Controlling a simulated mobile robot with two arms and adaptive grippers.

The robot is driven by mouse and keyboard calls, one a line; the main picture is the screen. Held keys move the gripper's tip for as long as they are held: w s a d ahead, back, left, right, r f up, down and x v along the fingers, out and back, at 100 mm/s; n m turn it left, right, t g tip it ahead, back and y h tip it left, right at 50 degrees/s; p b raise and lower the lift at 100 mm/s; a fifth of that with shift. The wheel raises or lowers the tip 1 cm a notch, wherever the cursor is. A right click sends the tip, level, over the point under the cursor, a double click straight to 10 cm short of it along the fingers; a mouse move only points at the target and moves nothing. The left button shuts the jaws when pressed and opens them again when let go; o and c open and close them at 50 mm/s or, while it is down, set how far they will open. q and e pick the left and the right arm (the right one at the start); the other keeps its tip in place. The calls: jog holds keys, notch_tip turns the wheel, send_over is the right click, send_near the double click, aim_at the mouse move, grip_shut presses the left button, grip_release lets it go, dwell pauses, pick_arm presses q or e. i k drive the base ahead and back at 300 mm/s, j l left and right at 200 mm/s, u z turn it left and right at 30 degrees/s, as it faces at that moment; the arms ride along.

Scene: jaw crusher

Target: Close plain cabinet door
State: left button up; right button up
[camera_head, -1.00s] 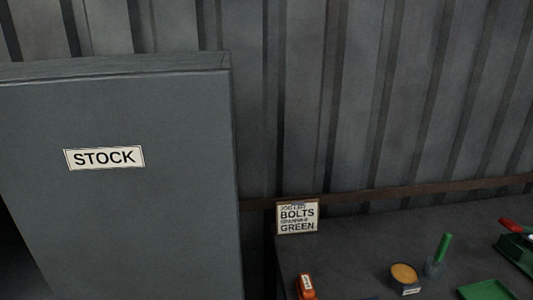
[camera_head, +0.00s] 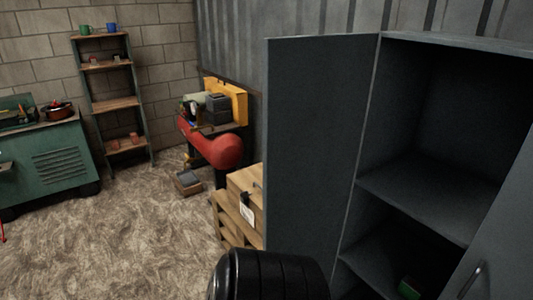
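The plain grey cabinet door (camera_head: 312,140) stands wide open on the left side of the grey cabinet (camera_head: 455,42). It is hinged along the cabinet's left front edge and carries no label on the face I see. The cabinet's dark inside shows, with shelves (camera_head: 425,195). The other door (camera_head: 510,240), with a bar handle, is also open at the right edge, partly out of frame. A black rounded shape close to the camera hides the bottom of the plain door. Neither of my grippers is in view.
Wooden crates (camera_head: 240,200) stand just left of the plain door. Behind them is a red and yellow machine (camera_head: 220,140). A shelf rack (camera_head: 110,100) and a green bench (camera_head: 45,155) stand further left. The floor (camera_head: 130,230) at lower left is mostly clear.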

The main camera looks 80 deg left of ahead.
aim_at(315, 88)
jog(key=k+j+u, duration=0.1)
jog(key=j, duration=0.25)
jog(key=k+j, duration=0.2)
jog(key=j, duration=0.15)
jog(key=k+j+u, duration=0.15)
jog(key=j, duration=0.2)
jog(key=k+j, duration=0.15)
jog(key=j, duration=0.25)
jog(key=k+j+u, duration=0.15)
jog(key=j, duration=0.25)
jog(key=i+j, duration=0.1)
jog(key=j, duration=0.25)
jog(key=i+j, duration=0.1)
jog(key=j, duration=0.25)
jog(key=i+j+u, duration=0.1)
jog(key=j, duration=0.25)
